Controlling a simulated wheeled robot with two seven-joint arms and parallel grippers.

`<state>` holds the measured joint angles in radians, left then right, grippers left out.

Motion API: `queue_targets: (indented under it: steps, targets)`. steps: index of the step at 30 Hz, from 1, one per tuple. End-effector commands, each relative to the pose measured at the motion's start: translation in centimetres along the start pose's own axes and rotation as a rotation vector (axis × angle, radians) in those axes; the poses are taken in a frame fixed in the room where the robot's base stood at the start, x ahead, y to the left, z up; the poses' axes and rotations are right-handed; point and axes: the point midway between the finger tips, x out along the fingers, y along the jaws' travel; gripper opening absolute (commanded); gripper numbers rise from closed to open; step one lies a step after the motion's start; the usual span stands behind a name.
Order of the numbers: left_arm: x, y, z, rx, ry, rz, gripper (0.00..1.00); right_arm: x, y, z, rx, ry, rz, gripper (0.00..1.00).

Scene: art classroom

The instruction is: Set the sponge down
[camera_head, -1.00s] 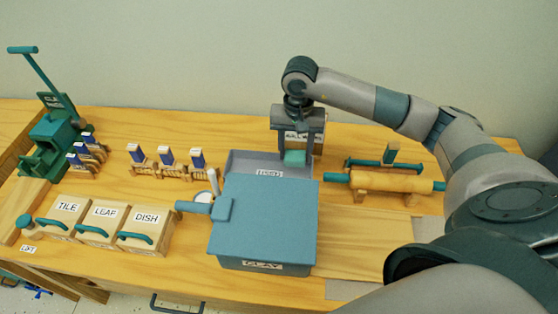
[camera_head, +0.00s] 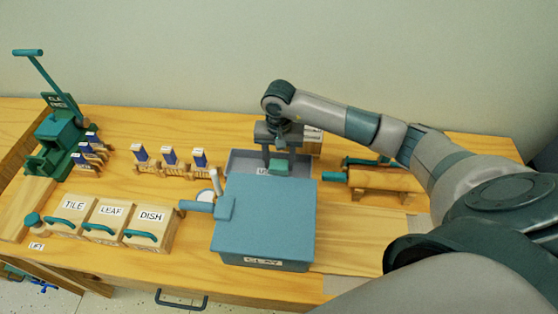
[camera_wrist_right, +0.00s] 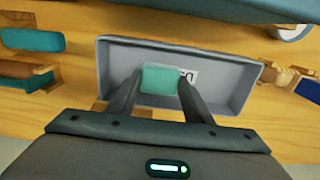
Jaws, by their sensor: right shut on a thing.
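The sponge (camera_head: 279,169) is a small teal block. My right gripper (camera_head: 279,160) is shut on it, with one finger on each side. In the right wrist view the sponge (camera_wrist_right: 160,79) sits between the fingertips, in front of a shallow grey tray (camera_wrist_right: 222,66). In the head view the tray (camera_head: 240,160) lies behind the blue clay box, and the sponge is over its right part. The sponge covers part of the tray's label. I cannot tell whether it touches the tray floor. My left gripper is out of view.
A blue lidded box (camera_head: 265,215) marked CLAY stands just in front of the tray. A rolling pin (camera_head: 375,179) lies to the right. A labelled holder (camera_head: 313,138) stands behind my gripper. Small stamps (camera_head: 170,162) stand in a row to the left.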

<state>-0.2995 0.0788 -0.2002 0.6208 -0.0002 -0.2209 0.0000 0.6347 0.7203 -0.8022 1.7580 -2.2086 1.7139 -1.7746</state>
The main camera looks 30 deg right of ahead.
Motion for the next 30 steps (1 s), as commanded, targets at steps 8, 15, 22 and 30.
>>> queue_targets:
  steps: [8,15,22,30]
  targets:
    - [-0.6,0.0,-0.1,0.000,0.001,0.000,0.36,1.2,0.0,0.0,0.000,0.001,-0.001,0.28]
    - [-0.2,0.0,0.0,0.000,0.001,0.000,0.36,1.4,0.0,0.0,0.000,0.001,-0.001,0.28]
    - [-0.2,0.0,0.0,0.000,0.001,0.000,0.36,1.4,0.0,0.0,0.000,0.001,0.000,0.65]
    - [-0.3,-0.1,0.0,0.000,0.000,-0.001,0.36,1.3,0.0,0.0,0.000,0.001,-0.001,0.65]
